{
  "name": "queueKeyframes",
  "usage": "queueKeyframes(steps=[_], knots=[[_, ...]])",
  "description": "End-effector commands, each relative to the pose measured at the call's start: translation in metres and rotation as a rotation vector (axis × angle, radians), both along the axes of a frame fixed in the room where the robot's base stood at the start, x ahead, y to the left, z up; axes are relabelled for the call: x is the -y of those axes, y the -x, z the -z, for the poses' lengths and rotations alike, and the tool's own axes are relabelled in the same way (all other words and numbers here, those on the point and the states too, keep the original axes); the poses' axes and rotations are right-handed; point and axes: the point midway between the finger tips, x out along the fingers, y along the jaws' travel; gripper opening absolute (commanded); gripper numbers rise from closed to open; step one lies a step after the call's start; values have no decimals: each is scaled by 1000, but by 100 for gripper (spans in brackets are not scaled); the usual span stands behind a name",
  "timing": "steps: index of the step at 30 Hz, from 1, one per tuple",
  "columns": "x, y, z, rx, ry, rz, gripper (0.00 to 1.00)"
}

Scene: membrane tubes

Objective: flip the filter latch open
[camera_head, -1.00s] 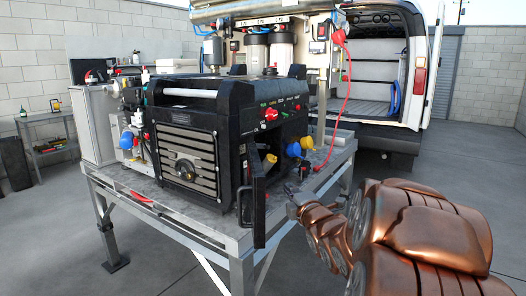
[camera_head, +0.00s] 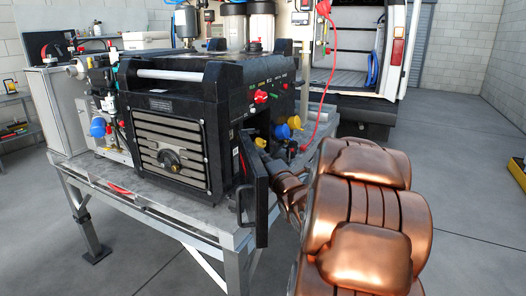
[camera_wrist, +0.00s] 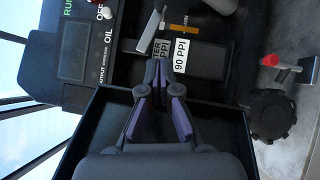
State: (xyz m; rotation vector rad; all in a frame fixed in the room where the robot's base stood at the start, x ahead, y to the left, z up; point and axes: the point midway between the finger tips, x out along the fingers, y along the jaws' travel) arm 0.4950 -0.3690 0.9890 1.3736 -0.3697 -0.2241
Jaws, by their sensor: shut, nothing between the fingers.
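The black machine (camera_head: 185,120) stands on a metal table. Its front compartment door (camera_head: 256,190) stands open toward me. In the wrist view, a filter panel with a white "90 PPI" label (camera_wrist: 181,56) lies inside the opening. Just beyond it are a silver lever-like plate (camera_wrist: 150,31) and a thin orange bar (camera_wrist: 183,28); I cannot tell for sure which is the latch. My gripper (camera_wrist: 160,65) is shut and empty, its tips in front of the labels and a little short of the silver plate. Contact cannot be told. In the head view, the door and my arm mostly hide it.
A red hose (camera_head: 322,85) hangs at the right. The wrist view shows a black round knob (camera_wrist: 271,115) and a red-topped valve (camera_wrist: 270,61). Open floor lies right.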

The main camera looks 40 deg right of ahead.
Motion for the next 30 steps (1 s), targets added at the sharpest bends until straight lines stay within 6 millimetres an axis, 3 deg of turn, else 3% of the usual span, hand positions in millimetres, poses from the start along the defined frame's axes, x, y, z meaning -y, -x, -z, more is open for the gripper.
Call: queueKeyframes(steps=[19, 30], knots=[[7, -25, -4, -6, -2, -5, 0], [24, -68, -9, -1, -1, -6, 0]])
